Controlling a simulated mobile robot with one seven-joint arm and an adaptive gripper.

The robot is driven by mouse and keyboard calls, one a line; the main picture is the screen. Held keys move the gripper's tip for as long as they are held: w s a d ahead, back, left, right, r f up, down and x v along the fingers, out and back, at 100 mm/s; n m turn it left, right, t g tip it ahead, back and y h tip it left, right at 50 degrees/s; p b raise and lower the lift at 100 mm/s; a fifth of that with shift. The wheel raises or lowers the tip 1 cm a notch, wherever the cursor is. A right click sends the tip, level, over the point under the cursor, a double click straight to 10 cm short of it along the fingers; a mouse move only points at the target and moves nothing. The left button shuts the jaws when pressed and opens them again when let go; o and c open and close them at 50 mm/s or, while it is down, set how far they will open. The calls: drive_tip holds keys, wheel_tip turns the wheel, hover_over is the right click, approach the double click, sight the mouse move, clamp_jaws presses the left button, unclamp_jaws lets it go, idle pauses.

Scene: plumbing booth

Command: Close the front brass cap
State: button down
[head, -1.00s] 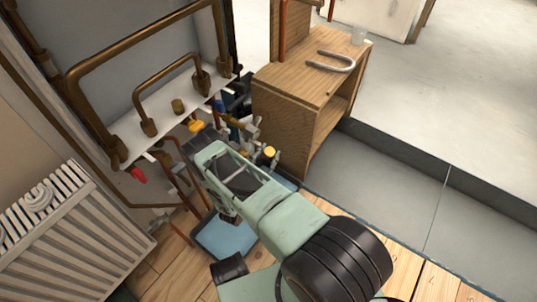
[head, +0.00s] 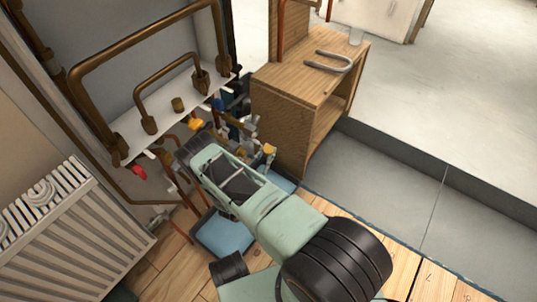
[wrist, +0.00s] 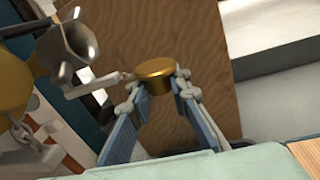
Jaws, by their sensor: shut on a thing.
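The front brass cap (wrist: 155,72) is a short, round, golden cap in the middle of the wrist view. My gripper (wrist: 161,84) has its two blue-padded fingers on either side of it, with the grey fingertips against its rim. The cap's top stands clear above the tips, and the fingers hide part of its side. In the head view my green arm covers most of the gripper. A small yellow piece (head: 269,149) shows just right of the arm there, but I cannot tell if it is the same cap.
A metal valve fitting (wrist: 70,40) stands close left of the fingers. In the head view, pipes and valves crowd below the white shelf (head: 180,105). A wooden cabinet (head: 285,115) stands just right of them, and a white radiator (head: 60,220) at left.

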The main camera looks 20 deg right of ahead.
sight(268, 149)
drive_tip(key=shift+s+r+n+p, duration=0.15)
drive_tip(key=shift+r+n+p, duration=0.35)
drive_tip(key=shift+n, duration=0.3)
drive_tip(key=shift+s+r+n+g+p, duration=0.15)
drive_tip(key=shift+r+n+g+p, duration=0.15)
drive_tip(key=shift+n, duration=0.5)
drive_tip(key=shift+r+n, duration=0.3)
drive_tip(key=shift+n, duration=0.6)
drive_tip(key=shift+r+n+g, duration=0.3)
drive_tip(key=shift+r+n, duration=0.15)
drive_tip(key=shift+n, duration=0.45)
drive_tip(key=shift+r+n+g, duration=0.3)
drive_tip(key=shift+r+n, duration=0.1)
drive_tip(key=shift+n, duration=0.5)
